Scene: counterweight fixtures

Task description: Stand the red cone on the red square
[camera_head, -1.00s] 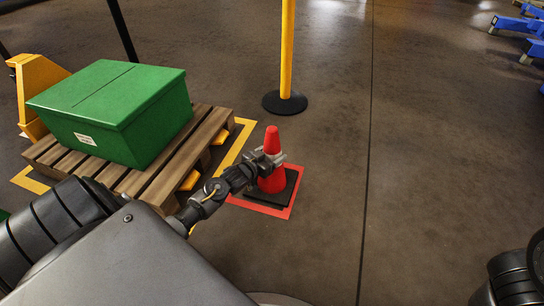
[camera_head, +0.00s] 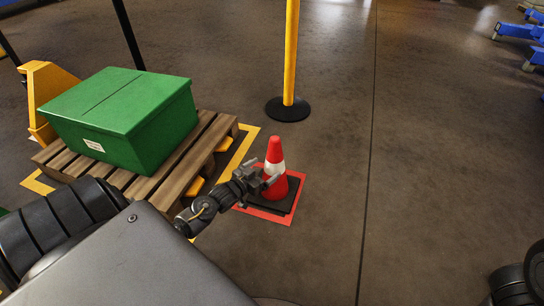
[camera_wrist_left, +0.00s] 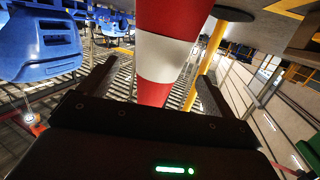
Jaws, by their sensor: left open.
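The red cone (camera_head: 274,152) with a white band stands upright on its black base (camera_head: 287,205). The base rests within the red square (camera_head: 267,215) on the floor, and red shows around its edges. My left gripper (camera_head: 262,173) is open just left of the cone at the height of the white band. In the left wrist view the cone (camera_wrist_left: 172,55) rises between the two spread fingers of the left gripper (camera_wrist_left: 155,88), with a gap on each side. My right gripper is not in view.
A green box (camera_head: 120,115) sits on a wooden pallet (camera_head: 225,125) at the left, inside yellow floor tape. A yellow post with a round black base (camera_head: 288,109) stands behind the cone.

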